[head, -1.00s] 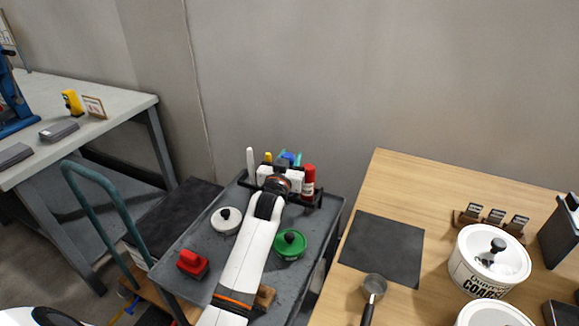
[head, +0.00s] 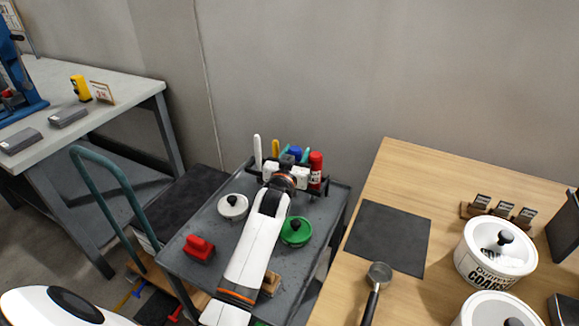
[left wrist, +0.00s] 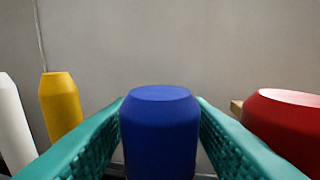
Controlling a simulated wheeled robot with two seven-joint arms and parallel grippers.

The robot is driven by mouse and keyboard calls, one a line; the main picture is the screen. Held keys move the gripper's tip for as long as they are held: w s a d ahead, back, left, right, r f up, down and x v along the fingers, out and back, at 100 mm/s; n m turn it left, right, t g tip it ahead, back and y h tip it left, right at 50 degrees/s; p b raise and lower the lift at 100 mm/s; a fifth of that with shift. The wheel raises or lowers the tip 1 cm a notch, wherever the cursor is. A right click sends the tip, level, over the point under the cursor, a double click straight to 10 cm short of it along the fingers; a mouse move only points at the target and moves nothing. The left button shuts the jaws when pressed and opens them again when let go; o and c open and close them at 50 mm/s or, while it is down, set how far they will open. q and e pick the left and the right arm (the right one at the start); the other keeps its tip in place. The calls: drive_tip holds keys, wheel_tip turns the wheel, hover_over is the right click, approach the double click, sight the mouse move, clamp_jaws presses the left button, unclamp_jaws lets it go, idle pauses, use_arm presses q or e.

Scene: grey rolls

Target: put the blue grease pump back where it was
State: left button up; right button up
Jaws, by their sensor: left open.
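The blue grease pump (left wrist: 160,135) stands upright between the two teal fingers of my left gripper (left wrist: 160,140) in the left wrist view. The fingers are open on either side of it. In the head view the blue top of the pump (head: 295,151) shows in the black rack (head: 327,188) at the back of the grey cart, and my left gripper (head: 294,155) reaches in around it. The lower part of the pump is hidden by my wrist and fingers. My right gripper is not in view.
In the rack, a white bottle (head: 257,152) and yellow one (head: 276,148) stand left of the pump, and a red one (head: 316,168) right. The grey cart (head: 215,262) holds white (head: 233,209) and green (head: 296,232) lidded items and a red block (head: 199,248). A wooden table (head: 400,185) stands right.

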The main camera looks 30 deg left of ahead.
use_arm(q)
drive_tip(key=v, duration=1.1)
drive_tip(key=shift+w, duration=0.1)
